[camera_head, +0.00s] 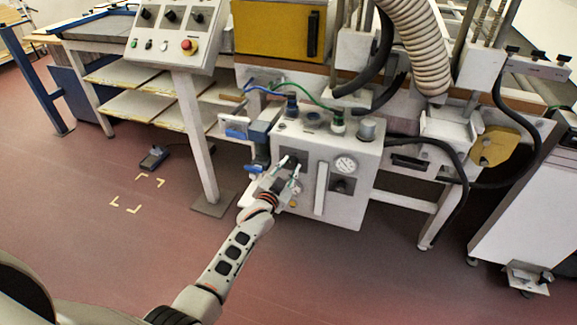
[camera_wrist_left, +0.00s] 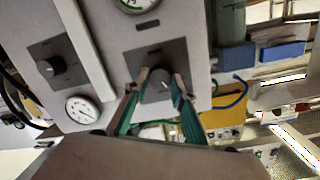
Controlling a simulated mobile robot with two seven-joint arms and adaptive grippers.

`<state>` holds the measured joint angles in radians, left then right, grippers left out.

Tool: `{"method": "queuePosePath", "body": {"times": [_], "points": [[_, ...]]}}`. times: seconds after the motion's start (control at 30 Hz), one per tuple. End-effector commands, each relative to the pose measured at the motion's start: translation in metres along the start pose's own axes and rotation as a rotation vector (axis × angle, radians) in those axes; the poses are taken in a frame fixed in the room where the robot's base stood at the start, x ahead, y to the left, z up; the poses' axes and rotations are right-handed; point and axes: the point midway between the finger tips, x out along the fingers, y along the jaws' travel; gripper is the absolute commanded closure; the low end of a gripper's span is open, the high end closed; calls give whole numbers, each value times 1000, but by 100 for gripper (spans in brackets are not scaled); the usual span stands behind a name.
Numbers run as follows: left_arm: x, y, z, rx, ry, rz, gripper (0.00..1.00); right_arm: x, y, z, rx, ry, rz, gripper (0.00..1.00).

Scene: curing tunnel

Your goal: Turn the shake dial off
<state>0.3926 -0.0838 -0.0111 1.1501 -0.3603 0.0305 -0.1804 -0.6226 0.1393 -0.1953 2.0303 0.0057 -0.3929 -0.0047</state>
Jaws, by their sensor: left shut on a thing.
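A grey control box (camera_head: 338,210) on the machine's front carries two dark dial plates. The left dial (camera_wrist_left: 158,92) sits between the fingers of my left gripper (camera_wrist_left: 160,90), which is shut on its knob. In the head view my left gripper (camera_head: 287,181) reaches the box's front face and largely covers this dial. The second dial (camera_head: 342,185) is to the right, below a round gauge (camera_head: 346,164); it also shows in the left wrist view (camera_wrist_left: 45,68). I cannot read which label says shake. My right gripper is not in view.
A white vertical strip (camera_head: 321,188) stands between the dials. Blue and green hoses run over the box top. A sloped panel (camera_head: 170,45) with knobs and a red button (camera_head: 189,46) is at upper left. A foot pedal (camera_head: 153,158) lies on the floor. Open floor is at left.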

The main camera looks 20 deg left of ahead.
Motion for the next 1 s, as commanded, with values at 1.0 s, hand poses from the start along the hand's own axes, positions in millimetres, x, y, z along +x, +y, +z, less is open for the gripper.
{"method": "queuePosePath", "body": {"times": [1.0], "points": [[0, -2, 1, -681, 40, 54, 97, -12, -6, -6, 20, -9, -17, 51]]}}
